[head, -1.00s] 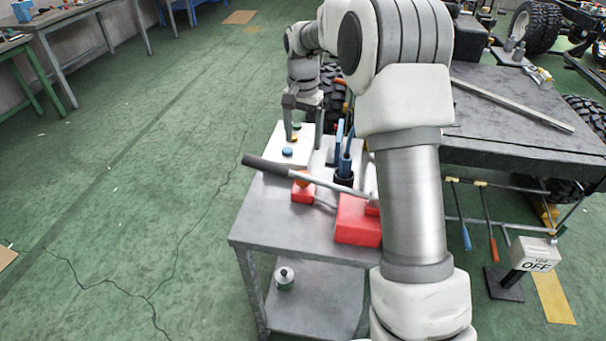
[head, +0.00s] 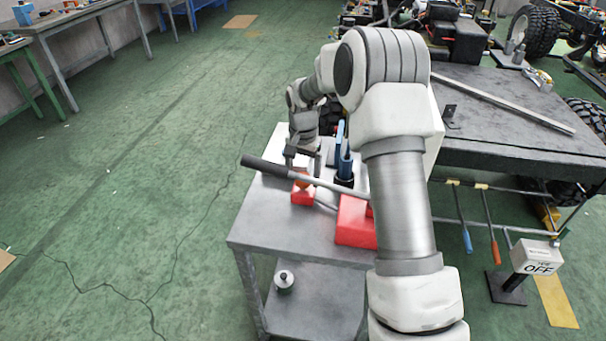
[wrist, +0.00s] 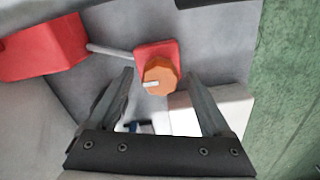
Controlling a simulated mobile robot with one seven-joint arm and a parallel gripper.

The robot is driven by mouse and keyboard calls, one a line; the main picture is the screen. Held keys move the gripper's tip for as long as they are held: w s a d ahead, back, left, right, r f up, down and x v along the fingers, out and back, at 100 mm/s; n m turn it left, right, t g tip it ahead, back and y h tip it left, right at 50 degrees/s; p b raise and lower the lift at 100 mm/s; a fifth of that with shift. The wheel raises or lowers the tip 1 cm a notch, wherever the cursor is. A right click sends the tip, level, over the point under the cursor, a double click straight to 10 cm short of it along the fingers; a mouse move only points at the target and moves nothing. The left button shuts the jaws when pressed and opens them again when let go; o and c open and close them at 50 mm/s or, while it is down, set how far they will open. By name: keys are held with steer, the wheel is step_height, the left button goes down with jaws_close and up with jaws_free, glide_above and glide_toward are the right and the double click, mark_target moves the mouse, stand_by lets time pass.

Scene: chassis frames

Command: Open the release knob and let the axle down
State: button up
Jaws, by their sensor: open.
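The release knob, a faceted orange knob (wrist: 160,80) with a pale mark, sits on a small red block (wrist: 150,50). In the head view the knob (head: 301,184) is on the grey cart, partly behind the long lever. A thin rod joins its block to a larger red body (head: 355,222), which also shows at the wrist view's upper left (wrist: 45,48). My gripper (head: 302,166) is open and empty just behind the knob. In the wrist view the knob appears between the fingertips; contact cannot be told. I cannot make out the axle.
A lever with a dark grip (head: 266,166) crosses above the cart (head: 270,225), close to my gripper. Blue-handled tools (head: 345,160) stand in a dark holder beside it. A dark bench (head: 500,150) lies right; an OFF sign (head: 537,262) stands below.

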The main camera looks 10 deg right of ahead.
jaws_close()
